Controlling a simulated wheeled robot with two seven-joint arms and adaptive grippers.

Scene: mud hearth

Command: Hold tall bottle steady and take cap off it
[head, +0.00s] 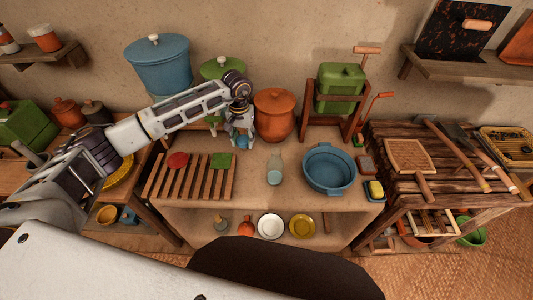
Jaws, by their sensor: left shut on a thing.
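A pale clear glass bottle (275,170) stands upright on the worktop to the right, apart from the gripper. I see no cap on it. My right gripper is not in view.
A slatted rack (187,182) holds a red and a green piece. An orange lidded pot (274,115) stands close right of my left gripper. A blue basin (329,169) is at the right. Worktop (262,195) is bare in front.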

